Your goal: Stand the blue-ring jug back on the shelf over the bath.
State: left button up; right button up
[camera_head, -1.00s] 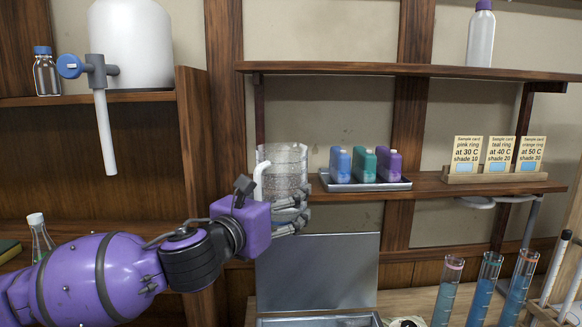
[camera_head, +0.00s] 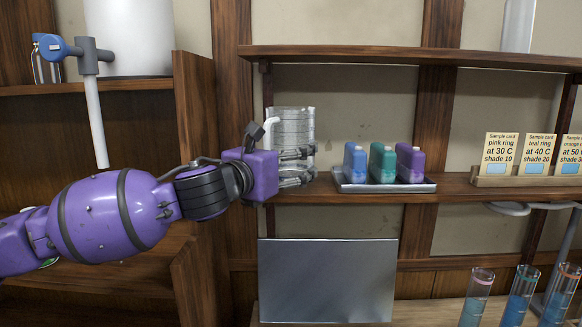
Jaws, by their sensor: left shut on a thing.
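The jug (camera_head: 290,125) is a clear glass vessel with a pale spout or tube at its left. It is upright at the left end of the lower wall shelf (camera_head: 450,188). My left gripper (camera_head: 298,168) is shut around its lower part, reaching in from the left. The jug's base is near the shelf-board level; I cannot tell whether it touches the board. No blue ring can be made out on it, as the fingers cover its lower part. My right gripper is not in view.
Just right of the jug, a metal tray (camera_head: 385,188) holds a blue (camera_head: 355,163), a teal (camera_head: 382,163) and a purple bottle (camera_head: 410,163). Sample cards (camera_head: 537,155) stand further right. An upper shelf (camera_head: 400,54) runs overhead. A grey metal panel (camera_head: 327,280) is below.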

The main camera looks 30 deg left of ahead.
pick_arm(q)
jog(key=w, duration=0.1)
jog(key=w+a+b, duration=0.1)
jog(key=w, duration=0.1)
jog(key=shift+w+a+f, duration=0.2)
jog(key=shift+w+a, duration=0.05)
jog(key=shift+a, duration=0.1)
jog(key=shift+w+a+f+b, duration=0.1)
jog(key=shift+w+a+b, duration=0.05)
jog(key=shift+w+b, duration=0.2)
jog(key=shift+s+f, duration=0.1)
jog(key=shift+f, duration=0.45)
jog(key=shift+s+f, duration=0.1)
jog(key=shift+f, duration=0.05)
jog(key=shift+f, duration=0.4)
jog(key=o, duration=1.6)
